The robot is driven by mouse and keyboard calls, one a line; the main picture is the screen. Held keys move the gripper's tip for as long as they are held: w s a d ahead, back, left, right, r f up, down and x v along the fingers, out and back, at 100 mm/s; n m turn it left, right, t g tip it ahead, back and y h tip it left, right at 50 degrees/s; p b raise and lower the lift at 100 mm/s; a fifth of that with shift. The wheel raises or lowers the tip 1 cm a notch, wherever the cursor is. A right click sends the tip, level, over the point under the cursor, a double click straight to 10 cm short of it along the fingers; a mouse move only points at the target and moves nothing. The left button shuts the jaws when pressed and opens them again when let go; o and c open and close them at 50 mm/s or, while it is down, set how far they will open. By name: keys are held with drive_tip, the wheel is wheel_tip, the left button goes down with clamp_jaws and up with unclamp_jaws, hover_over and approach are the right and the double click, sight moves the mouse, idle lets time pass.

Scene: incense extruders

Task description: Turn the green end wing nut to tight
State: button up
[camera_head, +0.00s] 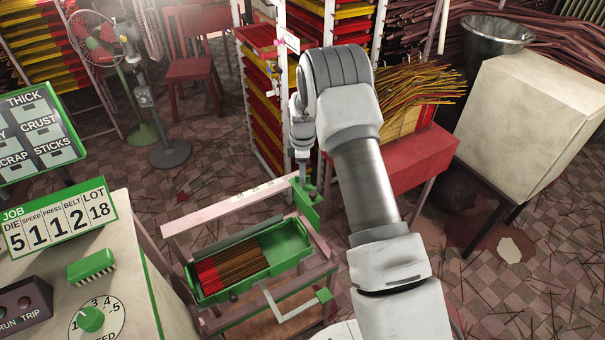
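A small green part that looks like the end wing nut (307,190) sits at the top of an upright green end plate (308,210), at the right end of the green trough (288,246). My gripper (303,178) points down from above, right at this green part. The fingertips are tiny here and overlap it, so I cannot tell whether they touch it or how far apart they are. The nut's wings and turn angle are too small to read.
Brown, red-tipped sticks lie in the trough, on a pale pink frame (225,209). A white crank with a green knob (324,295) juts out in front. A red table (418,158) with stick bundles and a tray rack (263,110) stand behind. A control desk (135,262) is left.

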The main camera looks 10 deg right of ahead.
clamp_jaws()
